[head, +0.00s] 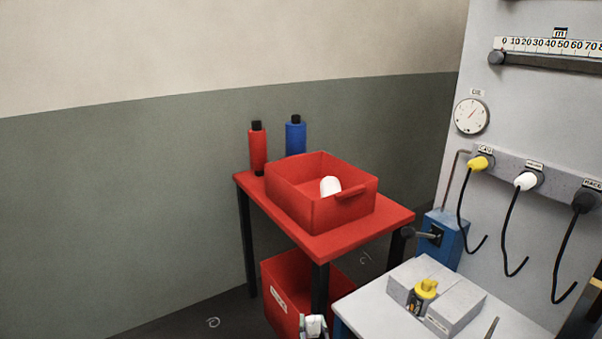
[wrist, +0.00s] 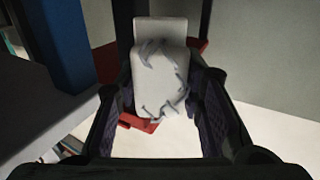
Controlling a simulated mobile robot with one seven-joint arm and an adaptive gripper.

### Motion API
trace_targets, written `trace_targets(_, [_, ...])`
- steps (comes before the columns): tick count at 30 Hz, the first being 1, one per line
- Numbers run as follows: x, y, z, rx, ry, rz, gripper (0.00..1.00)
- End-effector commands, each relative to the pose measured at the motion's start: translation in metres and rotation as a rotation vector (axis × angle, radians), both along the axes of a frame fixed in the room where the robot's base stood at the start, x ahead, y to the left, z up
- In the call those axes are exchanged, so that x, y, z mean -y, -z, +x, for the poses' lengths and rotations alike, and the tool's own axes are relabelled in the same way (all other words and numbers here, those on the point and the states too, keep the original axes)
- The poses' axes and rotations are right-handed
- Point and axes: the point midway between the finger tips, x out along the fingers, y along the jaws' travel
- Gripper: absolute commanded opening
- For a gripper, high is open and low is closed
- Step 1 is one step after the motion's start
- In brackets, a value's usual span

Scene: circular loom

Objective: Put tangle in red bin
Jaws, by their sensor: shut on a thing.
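The tangle shows in the wrist view as loose grey strands (wrist: 184,92) curling over a pale, block-like body (wrist: 160,72). My gripper (wrist: 162,95) has a finger on each side of it and is shut on it. In the head view, my gripper (head: 313,325) is partly visible at the bottom edge, with something white between its sides. Bits of red show below and beside the held thing in the wrist view. The bin's inside is mostly hidden.
A red table (head: 320,247) bears an open red box (head: 290,205) holding a white rounded thing (head: 330,186). Red (head: 258,150) and blue (head: 295,137) bottles stand behind it. A pale bench (head: 385,320) is at right.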

Motion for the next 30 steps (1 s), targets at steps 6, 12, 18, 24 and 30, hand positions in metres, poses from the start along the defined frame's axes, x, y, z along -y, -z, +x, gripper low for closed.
trace_targets(6, [-0.003,0.014,-0.002,-0.005,0.016,-0.001,0.01])
trace_targets(12, [-0.004,0.024,-0.003,-0.002,0.034,0.000,0.01])
trace_targets(18, [-0.006,0.041,-0.007,-0.001,0.058,0.001,0.01])
trace_targets(24, [-0.009,0.063,-0.014,0.000,0.085,0.002,0.01])
trace_targets(30, [-0.018,0.094,-0.029,-0.002,0.109,0.002,0.01])
